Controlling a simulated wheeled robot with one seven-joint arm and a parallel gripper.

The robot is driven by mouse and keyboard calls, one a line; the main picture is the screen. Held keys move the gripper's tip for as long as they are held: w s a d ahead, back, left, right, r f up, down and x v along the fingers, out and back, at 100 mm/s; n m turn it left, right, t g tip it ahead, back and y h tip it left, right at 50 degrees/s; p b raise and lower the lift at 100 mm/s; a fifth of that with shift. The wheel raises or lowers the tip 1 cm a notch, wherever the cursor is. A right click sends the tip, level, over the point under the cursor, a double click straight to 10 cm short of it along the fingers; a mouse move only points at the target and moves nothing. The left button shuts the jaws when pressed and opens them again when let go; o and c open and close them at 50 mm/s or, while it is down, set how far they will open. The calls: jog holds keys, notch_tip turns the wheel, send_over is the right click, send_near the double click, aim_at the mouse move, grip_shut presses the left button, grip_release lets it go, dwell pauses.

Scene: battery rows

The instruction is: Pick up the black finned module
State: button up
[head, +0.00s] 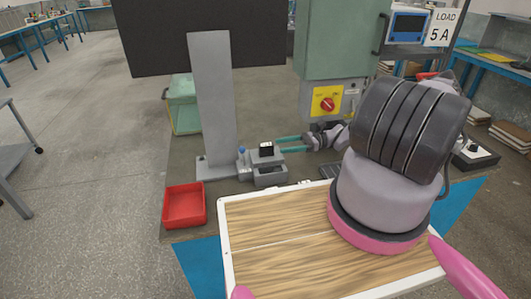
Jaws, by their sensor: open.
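A small black block (266,149), which looks like the black finned module, sits upright on a grey fixture (270,178) in the head view. Its top looks pale, and its fins are too small to make out. My gripper (282,144) reaches in from the right with two thin teal fingers. The fingers are apart, with nothing seen between them. Their tips are just right of the block, at about its height in the picture. I cannot tell whether they touch it.
A blue knob (241,150) stands on the fixture left of the block. A red bin (184,205) is at front left. A green cabinet (340,40) with a red switch (327,104) stands behind my gripper.

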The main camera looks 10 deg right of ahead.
aim_at(266, 148)
jog(key=a, duration=0.7)
jog(key=shift+s+a, duration=0.25)
grip_shut()
